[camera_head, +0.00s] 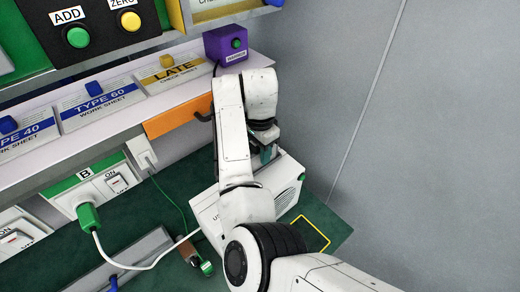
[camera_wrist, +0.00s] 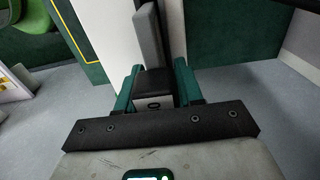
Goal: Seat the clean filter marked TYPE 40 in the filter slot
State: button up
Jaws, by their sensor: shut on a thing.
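My gripper (camera_head: 266,152) is low over the white box (camera_head: 290,172) on the green bench, mostly hidden by my own arm in the head view. In the wrist view its teal fingers (camera_wrist: 158,84) are shut on a narrow grey and black thing (camera_wrist: 151,35), seen nearly edge-on and pointing away from the hand. No TYPE 40 marking shows on the held thing, so I cannot tell whether it is that filter. I cannot make out a filter slot in either view.
A TYPE 40 work sheet (camera_head: 25,134) and a TYPE 60 work sheet (camera_head: 100,105) lie on the shelf. A purple button box (camera_head: 225,46) stands at the shelf's end. A white cable runs from the green plug (camera_head: 88,216) toward the white box. A yellow outline (camera_head: 318,232) marks the bench's right corner.

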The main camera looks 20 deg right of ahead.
jog(key=shift+f+b, duration=0.8)
jog(key=shift+f, duration=1.25)
jog(key=shift+f, duration=0.1)
jog(key=shift+r+p, duration=0.25)
jog(key=shift+p, duration=0.05)
jog(key=shift+r+p, duration=0.35)
jog(key=shift+r, duration=0.1)
jog(key=shift+p, duration=1)
dwell(0.8)
jog(key=shift+f, duration=0.25)
jog(key=shift+f, duration=0.3)
